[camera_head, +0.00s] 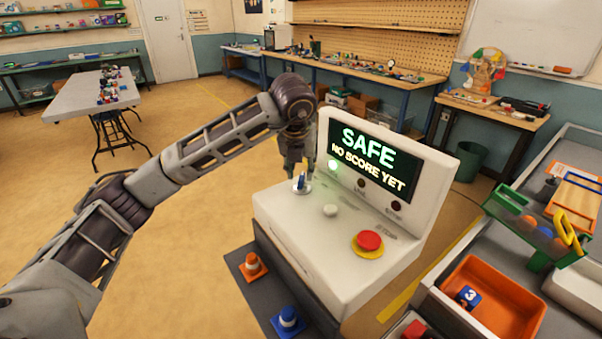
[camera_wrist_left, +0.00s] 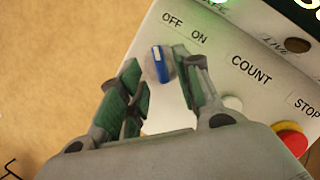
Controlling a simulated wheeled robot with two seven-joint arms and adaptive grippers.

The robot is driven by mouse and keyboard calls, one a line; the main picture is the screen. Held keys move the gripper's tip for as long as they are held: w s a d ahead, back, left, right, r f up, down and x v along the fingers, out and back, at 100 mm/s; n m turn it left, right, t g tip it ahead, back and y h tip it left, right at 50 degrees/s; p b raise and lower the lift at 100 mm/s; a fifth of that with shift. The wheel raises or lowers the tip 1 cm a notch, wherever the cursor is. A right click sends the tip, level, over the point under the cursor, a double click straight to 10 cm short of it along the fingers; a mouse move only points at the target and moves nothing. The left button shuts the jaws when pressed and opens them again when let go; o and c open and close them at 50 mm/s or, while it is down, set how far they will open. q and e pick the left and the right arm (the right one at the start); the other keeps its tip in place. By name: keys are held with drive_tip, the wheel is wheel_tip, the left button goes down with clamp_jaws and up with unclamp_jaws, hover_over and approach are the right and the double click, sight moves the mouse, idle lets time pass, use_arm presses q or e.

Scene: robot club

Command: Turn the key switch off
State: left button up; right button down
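The key switch (camera_head: 301,182) is a blue key on a pale round base, at the left of the white console's sloped panel. In the left wrist view the blue key (camera_wrist_left: 159,62) stands just below the OFF and ON labels (camera_wrist_left: 185,29); I cannot tell which one it points at. My left gripper (camera_head: 294,170) is above the panel at the key. In the wrist view its green-padded fingers (camera_wrist_left: 157,82) are apart, with the key beyond and between their tips. The right finger is close to the key; I cannot tell whether it touches. My right gripper is not in view.
A white button (camera_head: 330,210) and a red stop button (camera_head: 369,241) sit right of the key. Cones stand on the dark base below. A bench with trays is at right.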

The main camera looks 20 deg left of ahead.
use_arm(q)
drive_tip(key=v, duration=0.8)
drive_tip(key=shift+r, duration=0.2)
